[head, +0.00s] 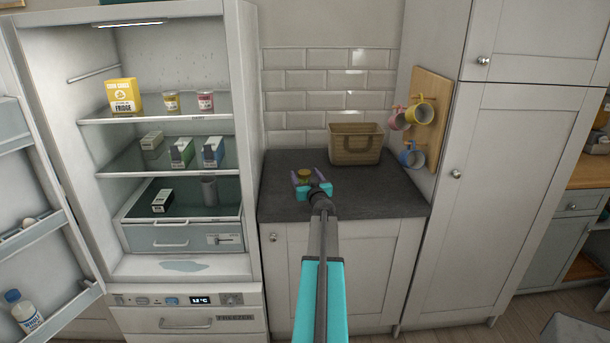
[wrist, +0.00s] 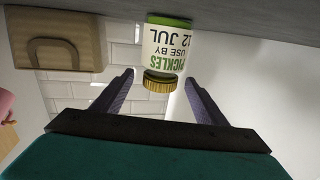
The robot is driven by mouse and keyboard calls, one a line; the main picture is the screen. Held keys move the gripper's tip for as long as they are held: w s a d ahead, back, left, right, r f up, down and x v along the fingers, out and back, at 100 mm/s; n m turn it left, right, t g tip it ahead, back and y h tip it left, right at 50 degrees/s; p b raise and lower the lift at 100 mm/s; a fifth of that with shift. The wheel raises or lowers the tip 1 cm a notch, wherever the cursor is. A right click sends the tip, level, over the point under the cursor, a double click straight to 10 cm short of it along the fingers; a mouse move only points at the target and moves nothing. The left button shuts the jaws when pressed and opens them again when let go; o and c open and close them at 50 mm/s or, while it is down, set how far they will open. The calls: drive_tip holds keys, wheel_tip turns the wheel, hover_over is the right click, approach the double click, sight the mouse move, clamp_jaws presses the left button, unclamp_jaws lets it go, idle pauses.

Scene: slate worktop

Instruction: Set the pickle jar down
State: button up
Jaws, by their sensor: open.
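The pickle jar (wrist: 167,45) has a white and green label reading "PICKLES USE BY 12 JUL" and a gold ribbed lid. The wrist view is upside down; there the jar stands upright with its base on the slate worktop (wrist: 250,20). In the wrist view my gripper (wrist: 159,78) shows gaps between both fingers and the jar.
A tan basket (head: 356,149) stands at the back right of the worktop. Mugs (head: 420,112) hang on a wooden board to the right. The open fridge (head: 180,175) with stocked shelves is to the left. The worktop's front right is clear.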

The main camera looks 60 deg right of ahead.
drive_tip(key=shift+b+v, duration=0.35)
drive_tip(key=shift+v, duration=4.8)
